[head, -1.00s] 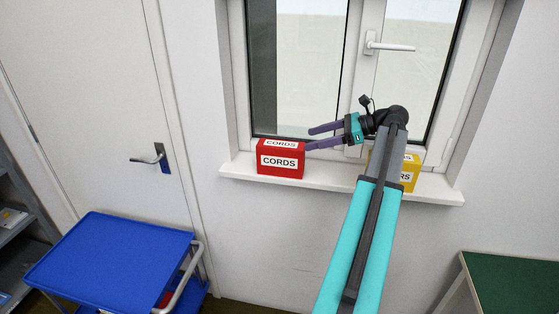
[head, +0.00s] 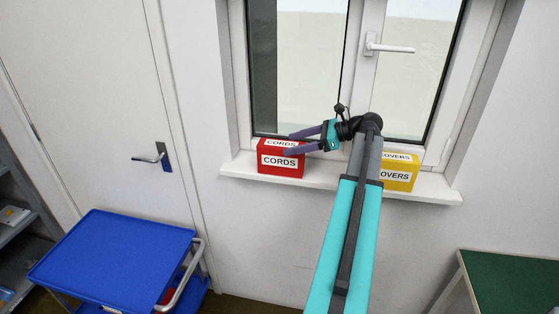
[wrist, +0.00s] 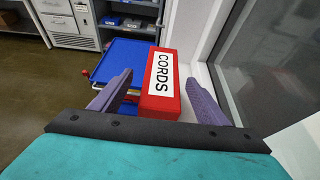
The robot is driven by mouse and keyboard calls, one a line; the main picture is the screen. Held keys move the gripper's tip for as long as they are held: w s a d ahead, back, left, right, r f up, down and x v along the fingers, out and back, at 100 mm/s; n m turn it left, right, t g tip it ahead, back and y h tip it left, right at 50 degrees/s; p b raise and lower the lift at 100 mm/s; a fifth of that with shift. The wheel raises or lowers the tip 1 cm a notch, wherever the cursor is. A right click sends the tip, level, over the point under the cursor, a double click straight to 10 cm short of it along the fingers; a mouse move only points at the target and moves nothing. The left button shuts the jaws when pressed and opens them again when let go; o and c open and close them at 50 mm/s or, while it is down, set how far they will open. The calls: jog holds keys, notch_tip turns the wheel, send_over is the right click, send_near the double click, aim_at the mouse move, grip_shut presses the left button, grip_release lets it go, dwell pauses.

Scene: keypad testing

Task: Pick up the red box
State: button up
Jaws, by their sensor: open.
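The red box (head: 281,165), with white labels reading "CORDS", stands on the left part of the window sill. In the wrist view the red box (wrist: 160,100) lies between the two purple fingers, with a gap on each side. My gripper (head: 288,144) is open and reaches in from the right, its fingers at the box's upper right part in the head view. The gripper (wrist: 158,95) holds nothing. One finger covers part of the box's label in the head view.
A yellow box (head: 398,174) labelled "OVERS" in its visible part stands on the sill (head: 325,175) to the right. The window (head: 300,70) is close behind. A blue cart (head: 110,260) stands below left, and a green-topped table (head: 515,285) lower right.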

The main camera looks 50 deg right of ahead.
aim_at(287, 145)
jog(key=shift+p+x, duration=1.25)
jog(key=shift+x, duration=1.35)
jog(key=shift+d, duration=0.15)
jog(key=c, duration=1.7)
